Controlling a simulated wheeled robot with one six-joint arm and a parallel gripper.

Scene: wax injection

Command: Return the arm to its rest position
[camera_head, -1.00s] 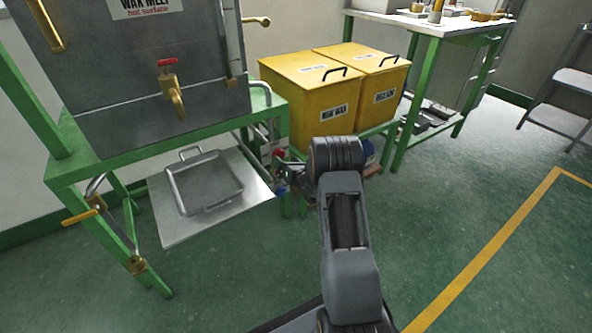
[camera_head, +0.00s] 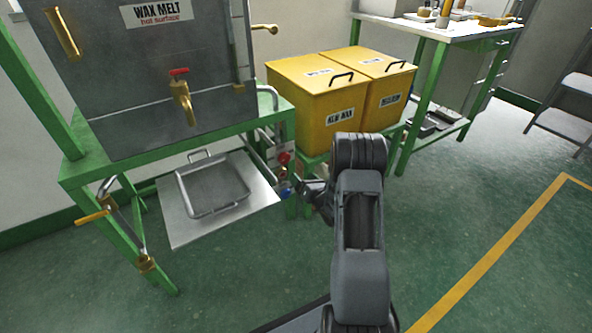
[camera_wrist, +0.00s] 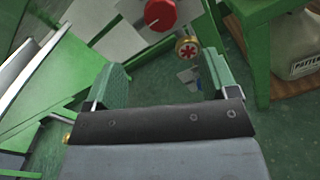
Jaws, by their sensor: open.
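My gripper (camera_wrist: 163,80) is open in the wrist view, with two green-padded fingers apart and nothing between them. In the head view my arm (camera_head: 358,230) reaches forward from the bottom of the picture, and its wrist bends left beside the green stand. The gripper's fingers are mostly hidden in the head view. A red knob (camera_wrist: 160,14) and a smaller brass-rimmed red valve (camera_wrist: 187,47) show beyond the fingers in the wrist view, apart from them.
The wax melt tank (camera_head: 160,85) with its red-handled tap (camera_head: 182,95) stands left. A metal pan (camera_head: 213,187) sits on a low plate below. Yellow bins (camera_head: 310,100) stand behind my arm. A workbench (camera_head: 440,30) is at the back. Floor right of my arm is clear.

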